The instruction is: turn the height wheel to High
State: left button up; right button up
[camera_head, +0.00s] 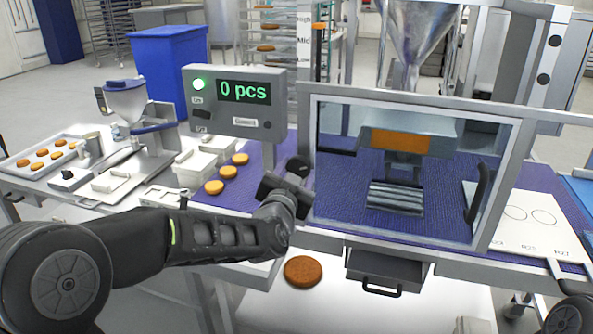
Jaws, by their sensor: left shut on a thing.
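The height scale (304,42) is a white upright strip at the top centre, with the labels High and Mid readable. An orange marker (319,26) sits beside it near the High label. My left gripper (292,180) is at the left side post of the machine, below the scale. It is shut on a dark round part, the height wheel (298,165), which is mostly hidden by the gripper. The wheel's angle cannot be read. My right gripper is not in view.
A display (245,92) reading 0 pcs stands left of the post. The clear guard (400,170) with its black handle is right of the gripper. Filled rounds (228,172) lie on the purple belt. A brown round (302,271) lies below my arm, beside a dark drawer (384,270).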

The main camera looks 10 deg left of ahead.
pick_arm(q)
jog(key=m, duration=0.4)
jog(key=shift+m, duration=0.4)
jog(key=o, duration=1.4)
jog(key=s+b, duration=0.1)
jog(key=s, duration=0.6)
jog(key=shift+s, duration=0.4)
